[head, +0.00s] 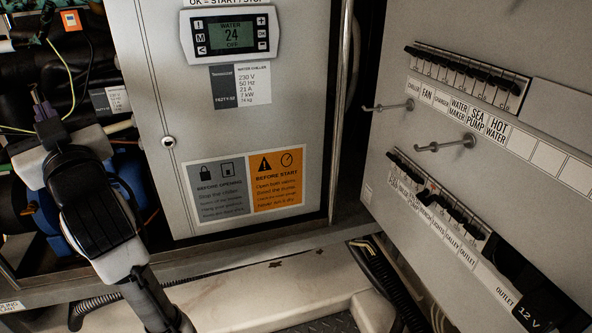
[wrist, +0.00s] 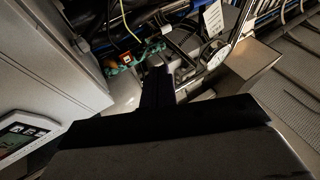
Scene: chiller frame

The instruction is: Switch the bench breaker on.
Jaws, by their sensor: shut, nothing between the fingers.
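The lower breaker row (head: 440,207) is on the grey panel at the right of the head view. Its label strip (head: 437,230) is small and slanted. One label left of LIGHTS seems to read BENCH. A breaker (head: 424,192) near that label shows a bit of red and seems to stand differently from its neighbours. I cannot tell its exact position. My gripper (head: 41,104) is at the far left, in front of the open machinery bay, far from the panel. Its fingers are together and empty, and also show in the wrist view (wrist: 156,84).
An upper breaker row (head: 467,75) sits above two protruding metal hooks (head: 447,143). The chiller cabinet (head: 290,125) with its display (head: 231,34) stands between my gripper and the panel. Cables and hoses fill the bay at left. A black corrugated hose (head: 385,280) runs below the panel.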

